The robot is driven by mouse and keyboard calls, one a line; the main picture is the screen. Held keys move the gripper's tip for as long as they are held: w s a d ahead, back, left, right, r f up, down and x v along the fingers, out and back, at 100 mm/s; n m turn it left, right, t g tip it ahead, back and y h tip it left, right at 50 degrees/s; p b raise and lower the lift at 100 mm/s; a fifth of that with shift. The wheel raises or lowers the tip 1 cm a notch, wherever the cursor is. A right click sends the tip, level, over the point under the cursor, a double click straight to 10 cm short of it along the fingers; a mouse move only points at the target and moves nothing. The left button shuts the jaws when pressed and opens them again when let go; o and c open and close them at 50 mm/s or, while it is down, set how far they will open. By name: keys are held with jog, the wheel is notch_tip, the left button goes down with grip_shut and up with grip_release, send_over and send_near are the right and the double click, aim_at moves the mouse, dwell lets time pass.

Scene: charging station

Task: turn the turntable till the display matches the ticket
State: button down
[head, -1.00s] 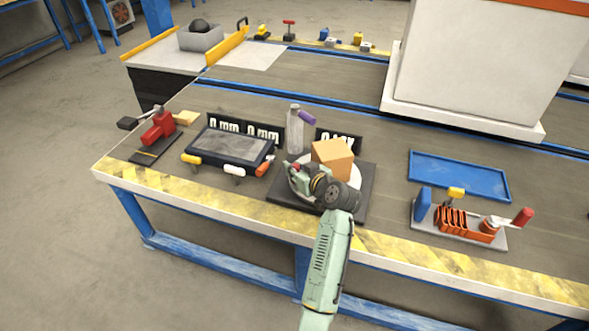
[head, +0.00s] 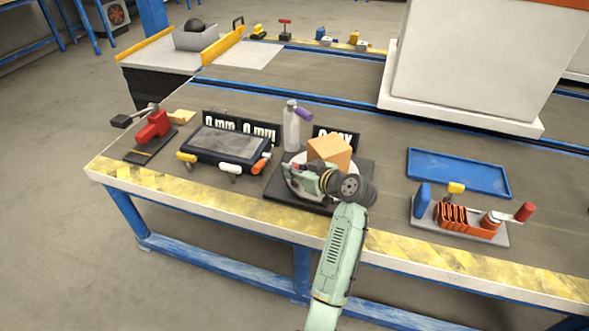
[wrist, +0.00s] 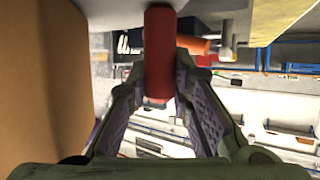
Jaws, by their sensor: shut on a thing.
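The turntable is a pale round plate (head: 300,159) on a dark base (head: 277,189), with a tan box (head: 329,151) standing on it. Its black display (head: 347,136) stands behind, partly hidden by the box; its white characters are too small and covered to read surely. My gripper (head: 296,173) is at the plate's front left. In the wrist view, my gripper's fingers (wrist: 160,100) are shut around an upright red handle (wrist: 159,55). The tan box also fills the left of the wrist view (wrist: 45,75). I cannot make out a ticket.
A grey bottle (head: 291,130) stands close behind the turntable. Left of it are a dark screen panel (head: 228,143) with coloured handles and a red clamp (head: 153,127). A blue tray (head: 458,172) and an orange coil device (head: 453,216) lie right. The table front edge is striped.

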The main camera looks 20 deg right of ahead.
jog(key=c, duration=1.7)
grip_release()
jog(key=v, duration=1.2)
